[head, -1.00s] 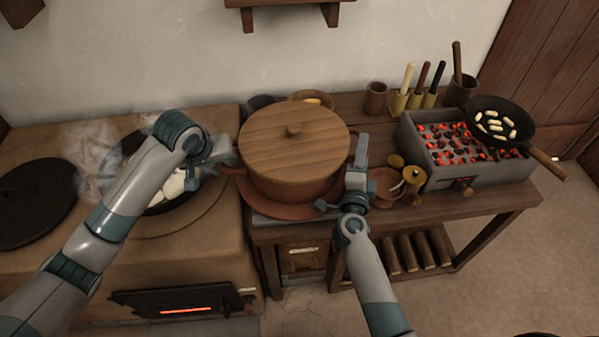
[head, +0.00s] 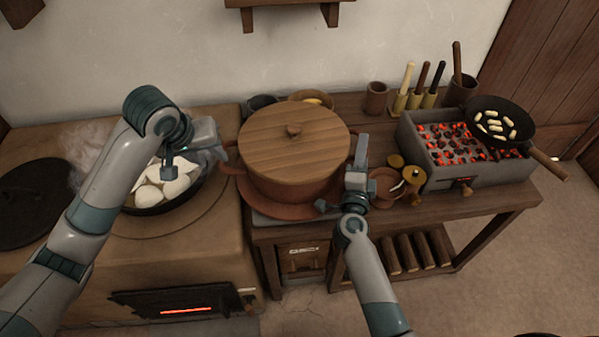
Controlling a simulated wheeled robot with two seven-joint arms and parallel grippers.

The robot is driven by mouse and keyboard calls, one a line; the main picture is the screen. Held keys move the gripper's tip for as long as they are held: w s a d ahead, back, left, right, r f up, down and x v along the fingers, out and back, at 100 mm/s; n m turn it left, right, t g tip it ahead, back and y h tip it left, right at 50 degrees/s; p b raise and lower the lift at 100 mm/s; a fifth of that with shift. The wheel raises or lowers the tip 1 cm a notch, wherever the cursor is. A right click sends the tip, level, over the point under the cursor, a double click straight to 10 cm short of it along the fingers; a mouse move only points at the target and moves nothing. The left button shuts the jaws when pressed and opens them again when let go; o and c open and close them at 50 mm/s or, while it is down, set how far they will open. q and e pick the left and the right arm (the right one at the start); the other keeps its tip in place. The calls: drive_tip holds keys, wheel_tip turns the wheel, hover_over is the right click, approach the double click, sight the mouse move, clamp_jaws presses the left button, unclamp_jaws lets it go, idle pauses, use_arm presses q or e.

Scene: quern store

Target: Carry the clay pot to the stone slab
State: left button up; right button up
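The clay pot (head: 288,184) is reddish brown, with a round wooden lid (head: 290,140). It stands upright on a wide reddish dish (head: 255,204) at the left end of the wooden table. A grey slab edge (head: 272,219) shows under the dish. The pot's left handle (head: 231,169) sticks out over the stove side. My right gripper (head: 361,152) is at the pot's right side and hides most of the right handle. Its finger gap cannot be made out.
A pan of white pieces (head: 172,188) steams on the clay stove (head: 215,235), under my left arm. Small bowls and jars (head: 388,184) stand close right of my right gripper. A brazier of glowing coals (head: 458,145) with a skillet (head: 500,124) is further right.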

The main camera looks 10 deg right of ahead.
drive_tip(key=v, duration=1.2)
idle(0.6)
